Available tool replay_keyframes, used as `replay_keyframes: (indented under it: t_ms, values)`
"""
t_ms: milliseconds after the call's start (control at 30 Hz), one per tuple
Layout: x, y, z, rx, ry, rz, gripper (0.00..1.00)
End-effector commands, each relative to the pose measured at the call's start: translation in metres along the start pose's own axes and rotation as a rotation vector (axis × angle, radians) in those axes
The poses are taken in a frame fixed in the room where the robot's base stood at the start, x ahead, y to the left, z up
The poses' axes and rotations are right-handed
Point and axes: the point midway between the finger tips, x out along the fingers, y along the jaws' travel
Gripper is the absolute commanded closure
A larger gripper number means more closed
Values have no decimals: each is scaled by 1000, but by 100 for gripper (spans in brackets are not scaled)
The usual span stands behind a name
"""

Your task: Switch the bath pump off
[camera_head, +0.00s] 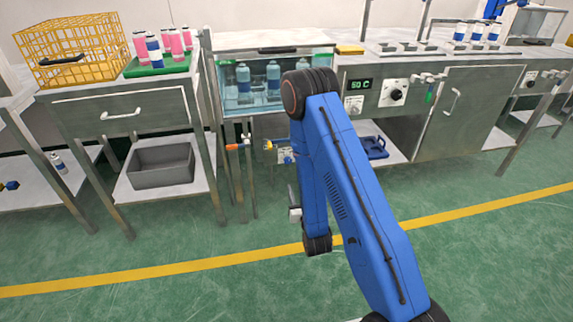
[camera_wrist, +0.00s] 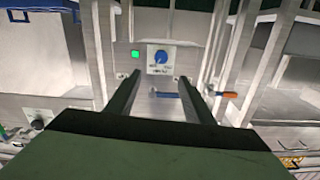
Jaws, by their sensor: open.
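A blue rotary knob (camera_wrist: 161,57) sits on a white plate with small markings, too blurred to read. A green lamp (camera_wrist: 136,53) glows beside it in the wrist view. In the head view the plate (camera_head: 285,156) shows below the glass water bath (camera_head: 229,103), partly hidden by my arm. My gripper (camera_wrist: 162,80) is open and empty, its two fingers apart and pointing towards the panel. The knob shows in the gap just beyond the fingertips, with no visible contact. In the head view my gripper (camera_head: 292,200) is partly seen left of my arm.
An orange-handled valve (camera_head: 236,147) hangs left of the panel. A blue lever (camera_wrist: 166,94) shows between the fingers in the wrist view. Metal table legs flank the panel. A blue tray (camera_head: 373,147) lies on the lower shelf to the right. The green floor in front is clear.

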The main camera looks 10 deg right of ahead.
Motion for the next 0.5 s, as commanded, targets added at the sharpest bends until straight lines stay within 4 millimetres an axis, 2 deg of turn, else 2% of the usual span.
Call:
replay_keyframes:
  t_ms: [133, 267, 500]
  values:
    - [-3, 0, 4, -3, 16, -4, 52]
    - [5, 0, 4, -3, 20, -4, 52]
    - [41, 0, 2, -2, 21, -4, 52]
